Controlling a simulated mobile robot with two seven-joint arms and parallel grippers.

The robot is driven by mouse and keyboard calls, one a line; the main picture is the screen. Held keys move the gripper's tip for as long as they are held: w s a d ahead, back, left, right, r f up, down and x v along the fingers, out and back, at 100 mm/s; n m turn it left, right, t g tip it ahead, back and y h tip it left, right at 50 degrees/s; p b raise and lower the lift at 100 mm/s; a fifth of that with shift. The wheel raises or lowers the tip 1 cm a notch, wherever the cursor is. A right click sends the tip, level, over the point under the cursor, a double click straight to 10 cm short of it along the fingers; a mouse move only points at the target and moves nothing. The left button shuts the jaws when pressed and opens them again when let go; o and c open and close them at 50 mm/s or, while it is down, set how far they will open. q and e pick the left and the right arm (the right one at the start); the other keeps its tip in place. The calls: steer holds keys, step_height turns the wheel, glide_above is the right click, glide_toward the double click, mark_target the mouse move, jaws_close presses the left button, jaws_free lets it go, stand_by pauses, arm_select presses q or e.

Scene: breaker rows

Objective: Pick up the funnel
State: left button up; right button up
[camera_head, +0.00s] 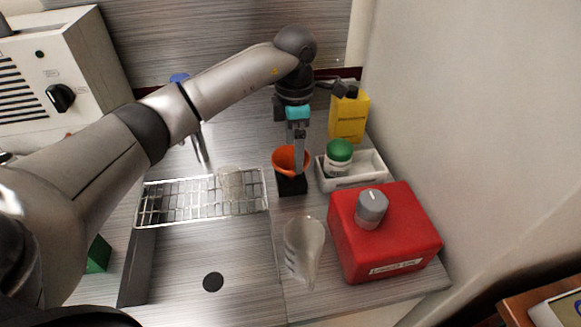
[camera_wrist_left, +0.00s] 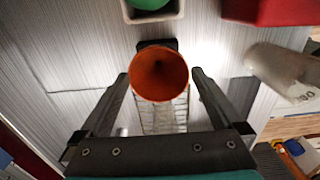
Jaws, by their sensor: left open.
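The orange funnel (camera_head: 287,160) sits in a black holder (camera_head: 291,185) on the counter, right of the sink rack in the head view. In the left wrist view the funnel (camera_wrist_left: 158,73) shows its round mouth, between my two fingertips and slightly beyond them. My left gripper (camera_head: 299,158) reaches down at the funnel from above; in the left wrist view (camera_wrist_left: 160,78) its fingers are open, one on each side, with gaps to the rim. The lower part of the funnel is hidden by the holder. My right gripper is not in view.
A white tray (camera_head: 353,182) with a green-capped bottle (camera_head: 338,158) stands close on the right, with a yellow bottle (camera_head: 348,117) behind. A red container (camera_head: 384,236) and a clear beaker (camera_head: 303,250) stand nearer. The wire rack (camera_head: 160,204) holds a clear cup (camera_head: 230,188).

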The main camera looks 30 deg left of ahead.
arm_select(q)
step_height(320, 180, down, 7)
steer(key=shift+a+r+b, duration=0.15)
steer(key=shift+r+b, duration=0.05)
steer(key=shift+b, duration=0.15)
steer(key=shift+r, duration=0.1)
steer(key=c, duration=1)
